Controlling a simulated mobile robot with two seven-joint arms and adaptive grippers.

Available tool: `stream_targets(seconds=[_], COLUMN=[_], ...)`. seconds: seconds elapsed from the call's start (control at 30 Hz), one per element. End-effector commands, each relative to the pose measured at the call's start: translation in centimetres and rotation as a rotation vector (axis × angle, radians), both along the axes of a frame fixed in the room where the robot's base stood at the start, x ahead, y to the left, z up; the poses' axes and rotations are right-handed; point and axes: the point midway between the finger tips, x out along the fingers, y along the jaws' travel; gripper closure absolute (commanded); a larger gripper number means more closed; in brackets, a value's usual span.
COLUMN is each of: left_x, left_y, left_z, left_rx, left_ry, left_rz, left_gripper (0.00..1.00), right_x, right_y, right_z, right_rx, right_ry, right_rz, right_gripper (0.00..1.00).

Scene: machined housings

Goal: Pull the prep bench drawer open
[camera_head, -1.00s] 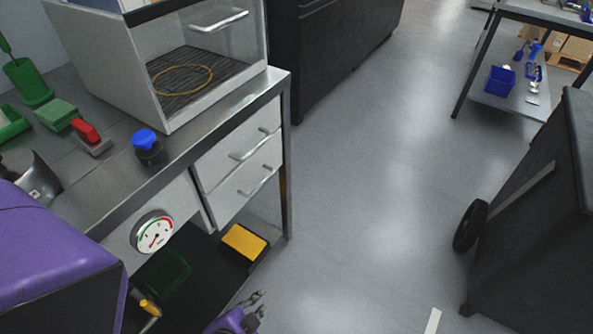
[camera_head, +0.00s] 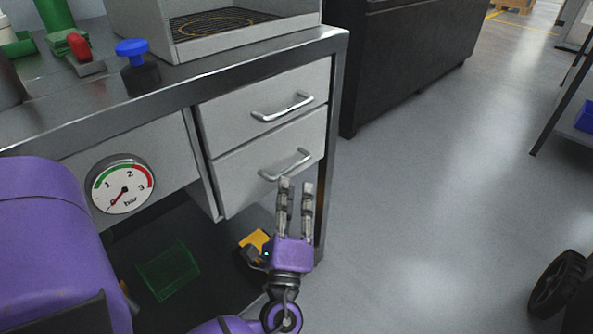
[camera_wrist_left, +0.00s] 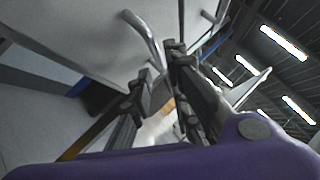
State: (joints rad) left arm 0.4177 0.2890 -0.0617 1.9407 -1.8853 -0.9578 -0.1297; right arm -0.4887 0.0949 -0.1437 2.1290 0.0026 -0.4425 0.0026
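The prep bench has two light grey drawers with silver bar handles, the upper drawer (camera_head: 240,119) and the lower drawer (camera_head: 240,183), both flush with the bench front. My left gripper (camera_head: 295,183) is in front of the lower drawer, fingers pointing up toward its handle (camera_head: 287,166). The fingers are apart with a gap between them, and the tips appear just below the handle. In the left wrist view a handle (camera_wrist_left: 146,38) lies close to the fingertips (camera_wrist_left: 159,60); I cannot tell whether they touch. My right gripper is not in view.
A pressure gauge (camera_head: 122,185) is on the bench front left of the drawers. A yellow object (camera_head: 254,239) and a green bin (camera_head: 168,270) are beneath. A black cabinet (camera_head: 410,65) stands behind right; a wheel (camera_head: 560,284) is at lower right. Floor between is clear.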

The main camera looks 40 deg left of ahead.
Motion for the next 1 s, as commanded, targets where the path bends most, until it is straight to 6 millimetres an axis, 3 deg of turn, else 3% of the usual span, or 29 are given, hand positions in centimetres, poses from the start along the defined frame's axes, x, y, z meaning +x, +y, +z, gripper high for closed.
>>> stream_targets(seconds=[0.4, 0.77, 0.93, 1.0], left_x=[4.6, 5.2, 5.2, 5.2], left_y=[3.3, 3.8, 3.8, 3.8], left_z=[2.3, 2.6, 2.6, 2.6], left_rx=[-0.004, -0.004, -0.004, -0.004], left_ry=[0.0, 0.003, 0.003, 0.003], left_rz=[-0.001, -0.002, -0.002, -0.002], left_gripper=[0.83, 0.83, 1.0, 1.0], right_x=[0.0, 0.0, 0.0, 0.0], right_y=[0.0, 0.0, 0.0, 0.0], right_z=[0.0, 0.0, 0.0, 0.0], right_rx=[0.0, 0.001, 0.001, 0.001], right_ry=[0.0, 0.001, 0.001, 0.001], right_rz=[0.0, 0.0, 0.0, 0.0], right_gripper=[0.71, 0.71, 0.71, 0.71])
